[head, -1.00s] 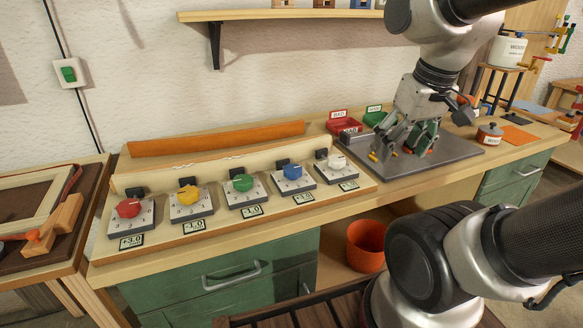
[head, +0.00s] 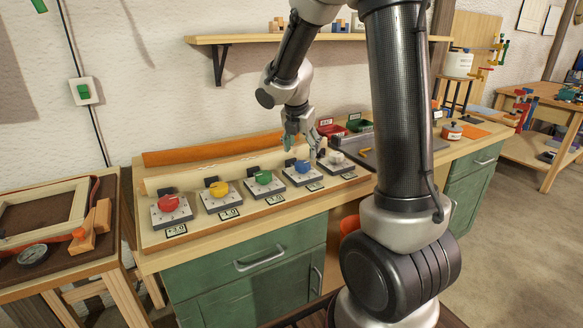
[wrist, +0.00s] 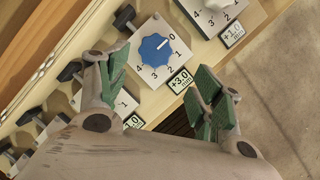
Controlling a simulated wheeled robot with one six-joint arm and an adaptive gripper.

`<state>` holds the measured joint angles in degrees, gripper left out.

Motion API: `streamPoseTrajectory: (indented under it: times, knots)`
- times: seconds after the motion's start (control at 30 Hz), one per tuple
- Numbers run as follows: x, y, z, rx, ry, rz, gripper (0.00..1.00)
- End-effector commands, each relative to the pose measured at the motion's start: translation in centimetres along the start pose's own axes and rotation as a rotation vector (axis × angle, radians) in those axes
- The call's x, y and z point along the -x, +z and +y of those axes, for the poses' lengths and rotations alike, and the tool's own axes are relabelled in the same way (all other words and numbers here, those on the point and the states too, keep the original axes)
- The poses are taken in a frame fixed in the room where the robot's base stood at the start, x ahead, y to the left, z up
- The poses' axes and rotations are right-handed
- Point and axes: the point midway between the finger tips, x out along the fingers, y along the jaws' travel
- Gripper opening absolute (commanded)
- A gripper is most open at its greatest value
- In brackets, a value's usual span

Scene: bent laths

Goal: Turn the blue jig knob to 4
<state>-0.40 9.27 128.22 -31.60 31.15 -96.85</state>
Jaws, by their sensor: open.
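The blue jig knob (wrist: 157,49) sits on a pale square dial plate marked 0 to 4. Its white pointer line appears to point at the 0. In the head view the blue knob (head: 302,167) is fourth from the left in a row of jigs. My gripper (head: 303,142) is above the blue knob. In the wrist view my gripper (wrist: 165,88) is open and empty, its green-padded fingers spread, and the knob lies ahead between them, not touched. A tag (wrist: 181,83) beside the dial reads +3.0.
Red (head: 168,203), yellow (head: 218,188) and green (head: 263,177) knobs stand to the left, a white knob (head: 336,158) close on the right. A dark clamp knob (wrist: 124,17) is beside the blue dial. An orange bar (head: 215,149) lies behind the row.

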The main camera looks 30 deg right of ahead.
Motion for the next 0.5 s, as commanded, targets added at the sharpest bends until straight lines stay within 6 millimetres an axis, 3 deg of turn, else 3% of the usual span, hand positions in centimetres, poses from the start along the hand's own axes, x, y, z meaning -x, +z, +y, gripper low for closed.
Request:
streamPoseTrajectory:
  times: [0.1, 0.27, 0.5]
  knots:
    - [0.0, 0.2, 0.6, 0.154, 0.021, -0.01, 0.66]
    - [-0.5, 0.2, 0.6, 0.242, 0.023, -0.011, 0.66]
    - [-4.2, 0.2, 0.6, 0.244, 0.02, -0.009, 0.66]
